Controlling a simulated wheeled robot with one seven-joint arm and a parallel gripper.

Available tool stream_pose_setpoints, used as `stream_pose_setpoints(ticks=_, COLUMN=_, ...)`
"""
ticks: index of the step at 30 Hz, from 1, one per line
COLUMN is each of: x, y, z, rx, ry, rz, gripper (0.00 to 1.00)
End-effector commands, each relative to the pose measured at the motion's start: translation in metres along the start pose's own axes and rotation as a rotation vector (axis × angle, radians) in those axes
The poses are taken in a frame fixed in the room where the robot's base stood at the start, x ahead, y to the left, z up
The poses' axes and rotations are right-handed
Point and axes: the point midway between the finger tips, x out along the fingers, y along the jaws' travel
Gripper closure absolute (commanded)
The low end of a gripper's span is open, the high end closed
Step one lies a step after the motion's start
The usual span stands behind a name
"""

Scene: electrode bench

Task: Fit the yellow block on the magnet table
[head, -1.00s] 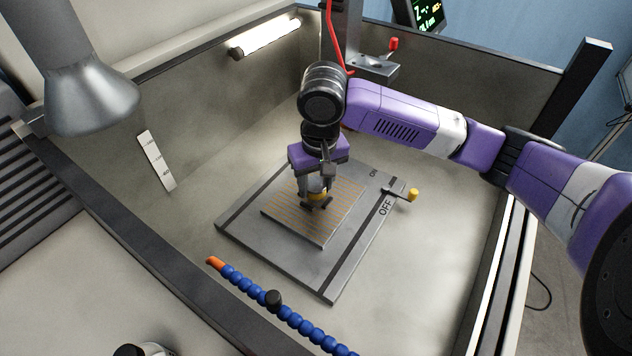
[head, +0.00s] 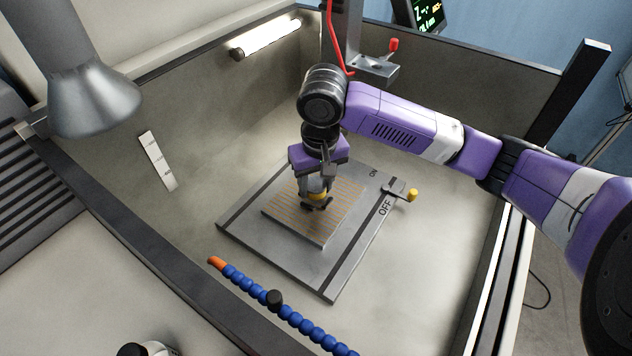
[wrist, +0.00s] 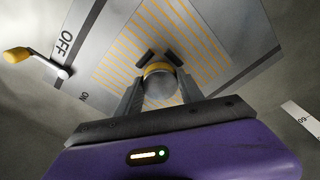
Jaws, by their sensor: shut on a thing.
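The magnet table (head: 325,272) is a grey plate with a raised centre striped in yellow. Its lever (head: 411,195) has a yellow knob and sits by the OFF mark; it also shows in the wrist view (wrist: 20,54). My gripper (head: 317,205) is over the striped area, pointing down. It is shut on the yellow block (wrist: 158,69), a round grey piece with a yellow band, seen between the fingers in the wrist view. The block is at or just above the stripes; I cannot tell whether it touches. Its underside is hidden.
A blue jointed hose (head: 290,315) with an orange tip runs along the front. Dark tank walls enclose the table. A grey bracket with a red knob (head: 393,44) stands at the back. The floor around the plate is clear.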

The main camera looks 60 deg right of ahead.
Motion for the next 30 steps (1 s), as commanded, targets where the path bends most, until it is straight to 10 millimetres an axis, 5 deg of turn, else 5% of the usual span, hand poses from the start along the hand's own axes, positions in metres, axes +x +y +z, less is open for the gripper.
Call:
stream_pose_setpoints(ticks=23, x=0.013, y=0.000, z=0.001, rx=0.001, ry=0.001, rz=-0.001, gripper=1.00)
stream_pose_setpoints(ticks=24, x=0.013, y=0.000, z=0.001, rx=0.001, ry=0.001, rz=-0.001, gripper=0.51)
stream_pose_setpoints(ticks=27, x=0.013, y=0.000, z=0.001, rx=0.001, ry=0.001, rz=-0.001, gripper=0.32)
stream_pose_setpoints(ticks=30, x=0.013, y=0.000, z=0.001, rx=0.001, ry=0.001, rz=-0.001, gripper=0.30)
